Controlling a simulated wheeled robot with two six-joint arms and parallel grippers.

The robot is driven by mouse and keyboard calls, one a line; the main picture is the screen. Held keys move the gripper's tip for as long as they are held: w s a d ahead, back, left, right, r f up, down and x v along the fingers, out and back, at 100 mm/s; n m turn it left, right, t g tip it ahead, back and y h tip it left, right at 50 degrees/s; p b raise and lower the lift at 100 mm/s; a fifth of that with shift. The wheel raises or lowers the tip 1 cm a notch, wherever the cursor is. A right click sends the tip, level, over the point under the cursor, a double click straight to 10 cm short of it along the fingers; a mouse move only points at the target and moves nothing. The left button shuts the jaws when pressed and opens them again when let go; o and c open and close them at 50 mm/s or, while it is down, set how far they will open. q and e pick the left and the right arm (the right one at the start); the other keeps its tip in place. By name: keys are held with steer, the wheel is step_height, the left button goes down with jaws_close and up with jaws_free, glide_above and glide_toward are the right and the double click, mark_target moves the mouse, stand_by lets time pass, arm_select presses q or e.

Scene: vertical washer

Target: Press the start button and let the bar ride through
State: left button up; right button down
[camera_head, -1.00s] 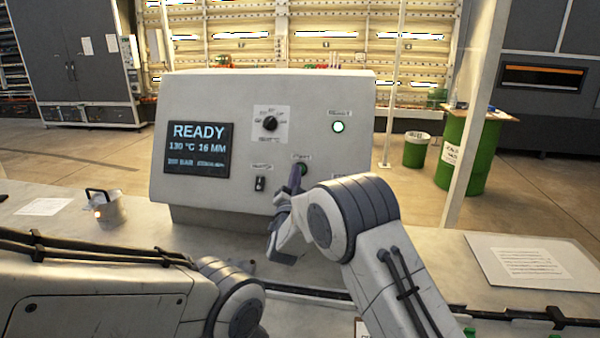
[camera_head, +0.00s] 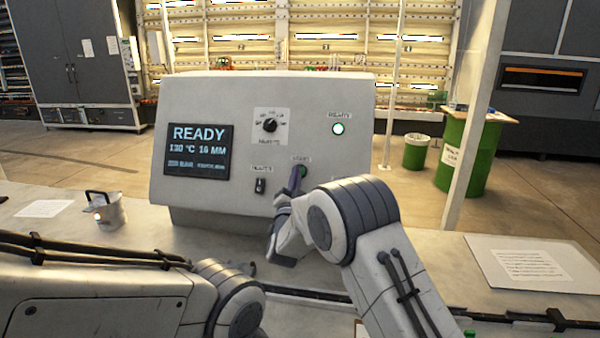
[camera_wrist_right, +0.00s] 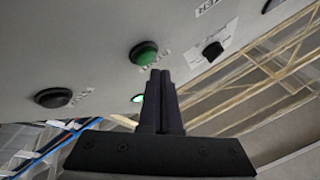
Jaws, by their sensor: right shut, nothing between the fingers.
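The screen (camera_head: 198,150) reads READY, 130 °C, 16 MM. The ready lamp (camera_head: 338,128) is lit. My left gripper is out of view. I cannot make out the bar.
A dial (camera_head: 270,125) and a small switch (camera_head: 260,185) are on the panel. A dark button (camera_wrist_right: 53,97) sits beside the start button in the wrist view.

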steer(key=shift+f, duration=0.1)
stand_by(0.8)
steer(key=shift+w+d+f+b, duration=0.1)
steer(key=shift+w+b, duration=0.3)
steer(key=shift+b, duration=0.2)
steer(key=shift+w+f+b, duration=0.3)
steer(key=shift+w+b, duration=0.15)
steer(key=shift+b, duration=0.1)
stand_by(0.5)
steer(key=shift+s+r, duration=0.1)
steer(key=shift+s, duration=0.05)
steer(key=shift+s+r, duration=0.35)
steer(key=shift+s, duration=0.35)
